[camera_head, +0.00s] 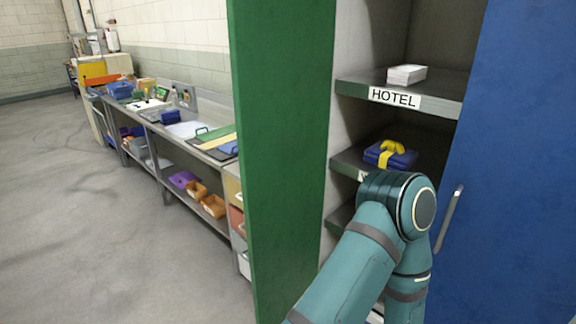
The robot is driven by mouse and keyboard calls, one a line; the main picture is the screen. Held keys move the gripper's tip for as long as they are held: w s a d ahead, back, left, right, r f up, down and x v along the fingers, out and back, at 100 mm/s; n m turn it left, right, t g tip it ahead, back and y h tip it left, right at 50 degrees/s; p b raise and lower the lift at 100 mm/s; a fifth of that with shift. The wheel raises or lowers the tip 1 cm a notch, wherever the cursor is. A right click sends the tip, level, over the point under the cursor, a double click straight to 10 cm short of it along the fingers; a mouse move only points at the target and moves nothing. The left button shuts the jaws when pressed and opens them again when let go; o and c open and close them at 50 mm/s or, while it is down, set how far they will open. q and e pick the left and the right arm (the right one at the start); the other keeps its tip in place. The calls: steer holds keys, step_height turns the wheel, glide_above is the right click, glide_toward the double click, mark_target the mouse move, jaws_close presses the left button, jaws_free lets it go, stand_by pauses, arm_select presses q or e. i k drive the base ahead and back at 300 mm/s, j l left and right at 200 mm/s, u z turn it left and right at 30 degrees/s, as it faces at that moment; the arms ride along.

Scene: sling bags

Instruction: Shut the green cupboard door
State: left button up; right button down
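The green cupboard door (281,150) stands open at the middle of the head view, seen as a tall flat panel left of the cupboard's shelves. The cupboard interior shows to its right, with a shelf labelled HOTEL (395,97). One of my teal arms rises from the bottom in front of the lower shelves, its elbow-like joint between the green door and the blue door. Neither gripper is in view, so I cannot see whether either touches the door.
A blue door (515,170) with a metal handle (448,219) fills the right side. White items (406,74) lie on the HOTEL shelf, and a blue and yellow bag (390,155) lies on the shelf below. A long metal workbench (222,158) with bins runs along the left wall. The floor (90,220) at left is clear.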

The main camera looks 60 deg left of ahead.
mark_target(282, 52)
steer(key=k+j, duration=0.15)
steer(key=j, duration=0.2)
steer(key=k+j, duration=0.35)
steer(key=j, duration=0.3)
steer(key=k+j, duration=0.2)
steer(key=j, duration=0.15)
steer(key=k+j, duration=0.15)
steer(key=j, duration=0.15)
steer(key=k+j, duration=0.1)
steer(key=j, duration=0.85)
steer(key=i+j, duration=0.1)
steer(key=j, duration=0.25)
steer(key=i+j+u, duration=0.1)
steer(key=j, duration=0.6)
steer(key=k+j+z, duration=0.15)
steer(key=j, duration=0.2)
steer(key=i+l, duration=0.2)
steer(key=l, duration=0.15)
steer(key=i+l, duration=0.15)
steer(key=l, duration=0.2)
